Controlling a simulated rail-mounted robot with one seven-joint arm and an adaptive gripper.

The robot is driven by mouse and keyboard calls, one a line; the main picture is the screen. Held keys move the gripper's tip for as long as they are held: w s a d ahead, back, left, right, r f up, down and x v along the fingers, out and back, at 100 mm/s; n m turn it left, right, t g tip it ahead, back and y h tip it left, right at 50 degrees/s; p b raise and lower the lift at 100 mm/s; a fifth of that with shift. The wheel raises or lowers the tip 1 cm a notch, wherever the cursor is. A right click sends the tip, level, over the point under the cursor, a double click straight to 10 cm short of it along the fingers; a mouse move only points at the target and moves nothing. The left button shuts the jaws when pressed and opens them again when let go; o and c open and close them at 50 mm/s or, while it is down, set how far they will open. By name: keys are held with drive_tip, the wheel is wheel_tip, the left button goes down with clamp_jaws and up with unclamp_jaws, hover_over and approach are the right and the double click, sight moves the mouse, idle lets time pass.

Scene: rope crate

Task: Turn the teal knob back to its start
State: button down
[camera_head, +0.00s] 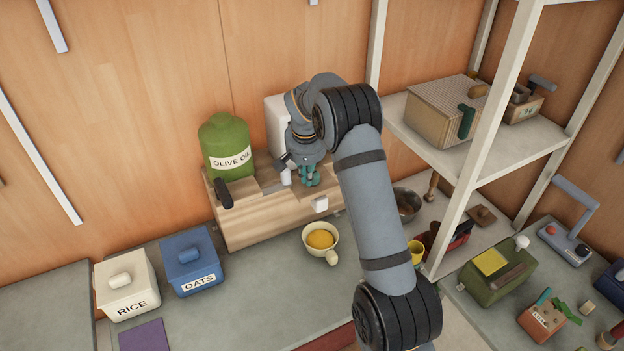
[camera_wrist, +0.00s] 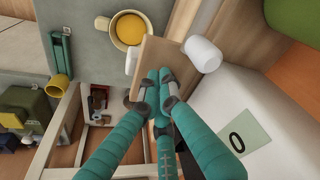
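My gripper (camera_head: 308,177) has teal fingers and hangs over the wooden bench-like block (camera_head: 245,228), in front of a white box (camera_head: 277,118). In the wrist view its fingers (camera_wrist: 157,82) draw close together at the tips, above the wooden surface. I cannot tell whether anything is between them. The white box in the wrist view (camera_wrist: 290,135) has a pale green label marked 0 (camera_wrist: 243,135). I cannot make out a separate teal knob; the fingers may hide it. A teal-green handle (camera_head: 466,121) shows on the ribbed box on the shelf.
A green olive oil jar (camera_head: 226,148) stands left of my gripper. A cup with yellow contents (camera_head: 320,238) sits below the block. White (camera_head: 127,283) and blue (camera_head: 192,262) canisters stand at left. A white shelf post (camera_head: 490,130) rises right of my arm.

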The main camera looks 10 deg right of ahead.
drive_tip(key=shift+s+d+f, duration=0.35)
drive_tip(key=shift+d+f, duration=0.05)
drive_tip(key=shift+d, duration=0.1)
drive_tip(key=shift+s+d+b, duration=0.15)
drive_tip(key=shift+d+b, duration=0.55)
drive_tip(key=shift+w+d, duration=0.35)
drive_tip(key=shift+d, duration=0.05)
drive_tip(key=shift+s+a+r, duration=0.1)
drive_tip(key=shift+r, duration=0.1)
drive_tip(key=shift+s+b, duration=0.3)
drive_tip(key=shift+b, duration=0.35)
wheel_tip(320, 180, up, 6)
drive_tip(key=p, duration=0.4)
drive_tip(key=shift+p, duration=0.3)
drive_tip(key=c, duration=2.5)
unclamp_jaws()
drive_tip(key=shift+c, duration=0.2)
